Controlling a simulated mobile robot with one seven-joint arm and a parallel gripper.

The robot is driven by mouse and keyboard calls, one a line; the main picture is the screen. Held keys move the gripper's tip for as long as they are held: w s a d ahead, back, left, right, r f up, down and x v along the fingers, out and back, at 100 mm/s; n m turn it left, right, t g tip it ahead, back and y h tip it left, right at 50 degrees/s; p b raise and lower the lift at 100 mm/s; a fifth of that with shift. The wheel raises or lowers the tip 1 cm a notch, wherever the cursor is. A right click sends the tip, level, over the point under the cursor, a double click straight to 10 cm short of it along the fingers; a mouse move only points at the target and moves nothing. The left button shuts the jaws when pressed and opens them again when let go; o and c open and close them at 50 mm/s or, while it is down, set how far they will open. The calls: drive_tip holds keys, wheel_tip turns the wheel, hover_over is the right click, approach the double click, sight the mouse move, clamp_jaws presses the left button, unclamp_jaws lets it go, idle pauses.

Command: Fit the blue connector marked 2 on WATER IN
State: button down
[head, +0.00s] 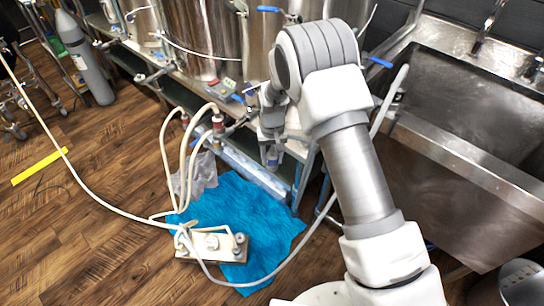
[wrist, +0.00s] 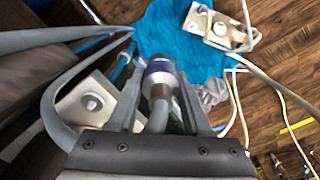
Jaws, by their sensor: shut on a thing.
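My gripper (wrist: 158,88) is shut on a metal hose connector with a blue band (wrist: 159,66); its grey hose runs back between the fingers. In the head view my gripper (head: 272,150) hangs in front of the bench frame, above and right of the blue cloth. The number on the connector is not readable. A flat metal plate unit (head: 212,246) with several round ports lies on the cloth, apart from my gripper. It also shows at the top of the wrist view (wrist: 222,28). No WATER IN label is readable.
The blue cloth (head: 258,212) lies on the wooden floor. Pale hoses (head: 168,160) loop down from red-banded fittings (head: 218,122) to the unit. Steel vessels (head: 205,40) stand behind; a steel sink (head: 455,160) stands at right. Floor at left is mostly free.

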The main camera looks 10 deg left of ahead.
sight(271, 150)
drive_tip(key=shift+s+a, duration=0.25)
drive_tip(key=shift+s, duration=0.1)
drive_tip(key=shift+r, duration=0.15)
drive_tip(key=shift+r+p, duration=1.4)
drive_tip(key=shift+r, duration=0.7)
drive_tip(key=shift+d, duration=0.15)
